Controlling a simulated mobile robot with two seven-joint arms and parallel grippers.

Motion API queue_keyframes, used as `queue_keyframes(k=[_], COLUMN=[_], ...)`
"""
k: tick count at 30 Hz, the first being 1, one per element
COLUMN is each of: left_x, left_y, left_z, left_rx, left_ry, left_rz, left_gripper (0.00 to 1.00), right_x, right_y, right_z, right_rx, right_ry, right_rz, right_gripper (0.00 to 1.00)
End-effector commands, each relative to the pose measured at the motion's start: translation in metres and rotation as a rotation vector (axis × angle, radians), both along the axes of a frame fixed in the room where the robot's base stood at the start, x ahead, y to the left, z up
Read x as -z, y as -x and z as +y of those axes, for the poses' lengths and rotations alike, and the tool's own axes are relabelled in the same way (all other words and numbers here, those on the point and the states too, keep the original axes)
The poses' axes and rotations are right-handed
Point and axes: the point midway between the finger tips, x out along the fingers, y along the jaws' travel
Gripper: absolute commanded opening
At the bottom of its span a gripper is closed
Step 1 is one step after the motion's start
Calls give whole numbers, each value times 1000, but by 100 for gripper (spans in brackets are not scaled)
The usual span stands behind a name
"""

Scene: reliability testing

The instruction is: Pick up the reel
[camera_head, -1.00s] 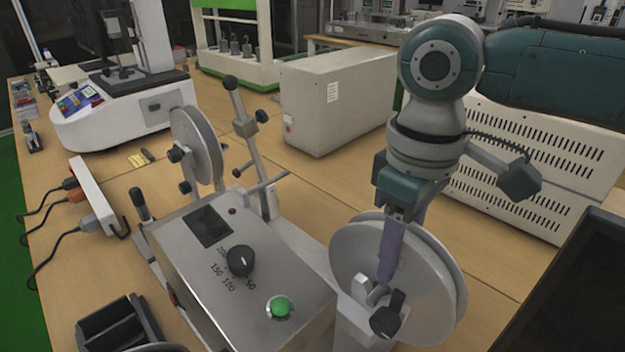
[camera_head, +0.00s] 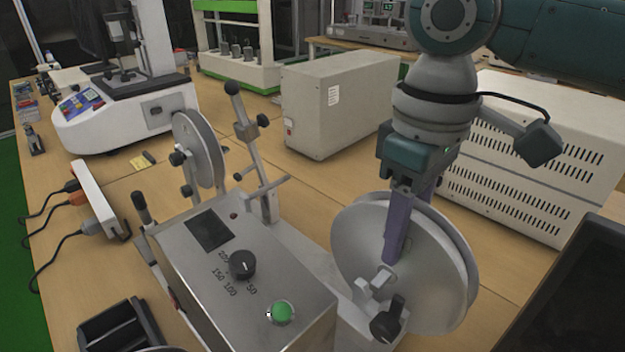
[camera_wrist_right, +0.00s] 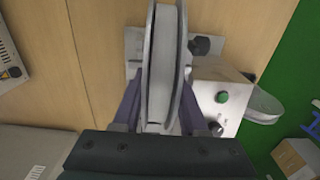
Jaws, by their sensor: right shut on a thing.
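The reel is a large grey two-flanged disc (camera_head: 440,265), upright at the right end of the grey winding machine (camera_head: 240,275). My right gripper (camera_head: 396,240) comes down on it from above, with purple fingers shut across its two flanges. In the right wrist view the reel (camera_wrist_right: 165,60) stands edge-on between the fingers of the right gripper (camera_wrist_right: 160,112), one on each side. The machine's holder with a black knob (camera_head: 387,322) is in front of the reel's lower part. Whether the reel still touches the holder is hidden. My left gripper is not in view.
A smaller reel (camera_head: 205,150) stands on the machine's far side. A beige box (camera_head: 335,100) and a vented white cabinet (camera_head: 530,165) stand behind. A black screen (camera_head: 580,290) is close at the lower right. A power strip (camera_head: 100,200) lies at left.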

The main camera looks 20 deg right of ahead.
Motion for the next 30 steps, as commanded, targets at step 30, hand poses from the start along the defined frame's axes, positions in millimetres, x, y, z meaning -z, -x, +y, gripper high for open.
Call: queue_keyframes(k=[30], left_x=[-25], left_y=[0], left_z=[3], left_rx=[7], left_ry=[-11], left_rz=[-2], left_gripper=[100], right_x=[-162], right_y=[0], right_z=[0], right_rx=[1], right_ry=[0], right_rz=[-1], right_gripper=[0])
